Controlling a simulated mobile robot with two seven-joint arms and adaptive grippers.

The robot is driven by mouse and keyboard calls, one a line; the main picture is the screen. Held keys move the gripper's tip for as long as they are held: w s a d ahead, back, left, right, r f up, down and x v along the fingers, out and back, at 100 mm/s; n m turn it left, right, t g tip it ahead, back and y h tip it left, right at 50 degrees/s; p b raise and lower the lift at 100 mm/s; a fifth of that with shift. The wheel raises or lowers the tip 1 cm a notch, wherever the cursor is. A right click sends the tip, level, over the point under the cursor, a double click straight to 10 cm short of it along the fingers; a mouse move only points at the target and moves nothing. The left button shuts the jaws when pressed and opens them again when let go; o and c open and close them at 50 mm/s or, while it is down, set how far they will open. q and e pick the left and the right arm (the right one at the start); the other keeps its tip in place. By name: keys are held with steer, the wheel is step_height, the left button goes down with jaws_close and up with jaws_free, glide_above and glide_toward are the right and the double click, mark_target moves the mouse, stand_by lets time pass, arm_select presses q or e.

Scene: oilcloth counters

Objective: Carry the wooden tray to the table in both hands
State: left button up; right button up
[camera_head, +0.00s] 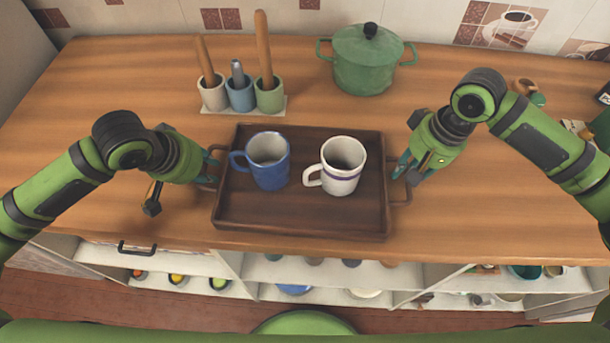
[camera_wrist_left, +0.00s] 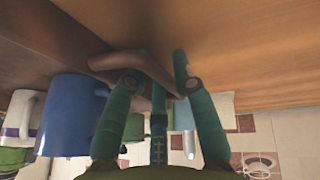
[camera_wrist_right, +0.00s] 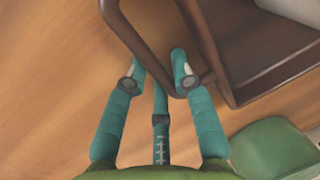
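The dark brown wooden tray (camera_head: 300,212) lies flat on the counter near its front edge. A blue mug (camera_head: 268,165) and a white mug with a purple band (camera_head: 344,160) stand upright on it. My left gripper (camera_head: 212,168) is at the tray's left handle; in the left wrist view its fingers (camera_wrist_left: 163,65) are apart with the handle (camera_wrist_left: 150,72) between them. My right gripper (camera_head: 402,170) is at the right handle; in the right wrist view its fingers (camera_wrist_right: 158,62) are apart, with the handle bar (camera_wrist_right: 135,42) running between them. Firm contact cannot be made out.
Behind the tray stand a holder of small cups with wooden utensils (camera_head: 243,92) and a green lidded pot (camera_head: 365,60). Small items (camera_head: 528,90) sit at the right back. Open shelves (camera_head: 330,275) lie below the counter's front edge. The counter's left part is clear.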

arm_select(q)
steer(key=shift+c, duration=0.5)
arm_select(e)
steer(key=shift+c, duration=0.5)
arm_select(q)
steer(key=shift+s, duration=0.1)
jaws_close()
arm_select(e)
steer(key=shift+s, duration=0.1)
jaws_close()
arm_select(q)
steer(key=shift+r, duration=0.2)
arm_select(e)
steer(key=shift+r, duration=0.15)
